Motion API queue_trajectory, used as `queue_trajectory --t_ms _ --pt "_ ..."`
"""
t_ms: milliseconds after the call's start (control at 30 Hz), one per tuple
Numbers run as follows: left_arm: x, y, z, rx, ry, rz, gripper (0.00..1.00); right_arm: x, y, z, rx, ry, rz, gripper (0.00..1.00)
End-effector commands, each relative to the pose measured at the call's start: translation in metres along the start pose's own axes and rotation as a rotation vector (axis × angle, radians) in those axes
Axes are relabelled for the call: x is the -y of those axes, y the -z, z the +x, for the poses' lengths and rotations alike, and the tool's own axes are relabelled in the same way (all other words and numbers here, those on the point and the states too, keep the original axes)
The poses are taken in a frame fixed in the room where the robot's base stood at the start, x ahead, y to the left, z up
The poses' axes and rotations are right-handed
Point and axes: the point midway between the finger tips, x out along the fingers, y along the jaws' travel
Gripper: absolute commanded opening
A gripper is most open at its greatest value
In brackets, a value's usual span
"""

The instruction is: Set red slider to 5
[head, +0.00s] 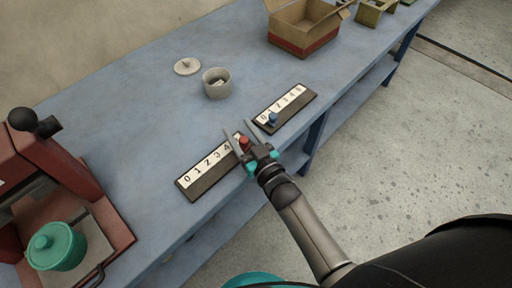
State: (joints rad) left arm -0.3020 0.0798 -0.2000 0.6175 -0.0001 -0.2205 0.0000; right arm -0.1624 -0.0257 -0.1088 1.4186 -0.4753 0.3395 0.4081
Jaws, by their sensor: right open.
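The red slider (244,141) is a small red knob near the right end of a dark slider board (207,188). The board's white scale shows 0, 1, 2, 3 and 4 from left to right; the marking past 4 is hidden by my gripper. My right gripper (239,131) is open, its two fingers reaching to either side of the red knob. I cannot tell whether a finger touches it. A blue slider (272,119) stands near the left end of a second numbered board (297,106). My left gripper is not in view.
The blue table (130,115) carries a grey pot (216,83), its lid (187,66), an open cardboard box (303,38) and a red machine (60,165) at the left. A teal lidded pot (57,247) stands on the machine's base. The table middle is clear.

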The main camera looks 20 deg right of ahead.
Motion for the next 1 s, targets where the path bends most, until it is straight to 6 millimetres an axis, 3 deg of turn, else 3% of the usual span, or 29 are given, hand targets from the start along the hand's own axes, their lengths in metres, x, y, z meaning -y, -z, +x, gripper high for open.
queue_trajectory --t_ms 600,800,1000 --pt "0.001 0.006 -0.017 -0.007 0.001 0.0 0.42 -0.001 0.0 -0.116 0.003 -0.001 -0.001 0.61" --pt "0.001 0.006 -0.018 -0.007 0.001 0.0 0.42 -0.001 0.0 -0.139 0.002 -0.002 -0.001 0.61" --pt "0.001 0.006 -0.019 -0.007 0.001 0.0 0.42 -0.001 0.001 -0.145 -0.001 -0.002 -0.002 0.61"
